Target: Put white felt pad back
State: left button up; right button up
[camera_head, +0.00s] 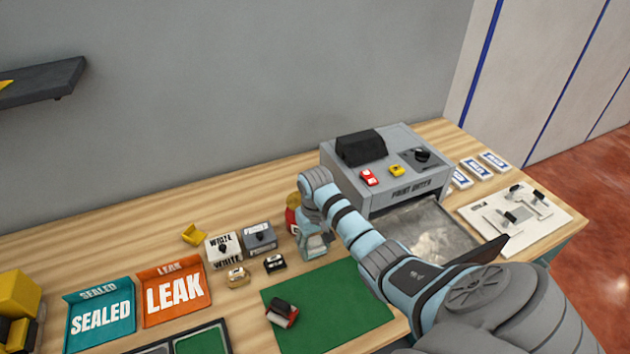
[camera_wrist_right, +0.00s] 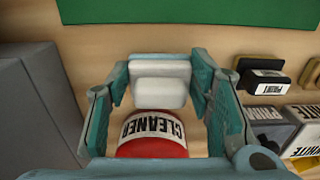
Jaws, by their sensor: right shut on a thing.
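The white felt pad (camera_wrist_right: 160,82) is a pale block with rounded edges between the fingers of my right gripper (camera_wrist_right: 156,88) in the right wrist view. The gripper is shut on it. In the head view my right gripper (camera_head: 312,240) is low over the table, left of the grey machine, and the pad cannot be made out there. A red bottle labelled CLEANER (camera_wrist_right: 152,138) is close beside the pad in the wrist view; in the head view the red bottle (camera_head: 292,220) is partly hidden behind the gripper. My left gripper is not in view.
A box marked WHITE (camera_head: 223,248) and a grey box (camera_head: 259,237) stand left of my gripper, with small labelled blocks before them. A green mat (camera_head: 340,310) holds a dark block (camera_head: 282,312). The SEALED tray (camera_head: 100,318) and LEAK tray (camera_head: 174,291) are farther left. The grey machine (camera_head: 400,180) stands right.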

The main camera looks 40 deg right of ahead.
jog(key=shift+w+f, duration=0.1)
jog(key=shift+f, duration=0.5)
jog(key=o, duration=1.2)
jog(key=shift+o, duration=0.3)
jog(key=o, duration=0.6)
notch_tip(320, 180, up, 8)
jog(key=p, duration=0.9)
jog(key=shift+r+p, duration=0.15)
jog(key=shift+p, duration=0.2)
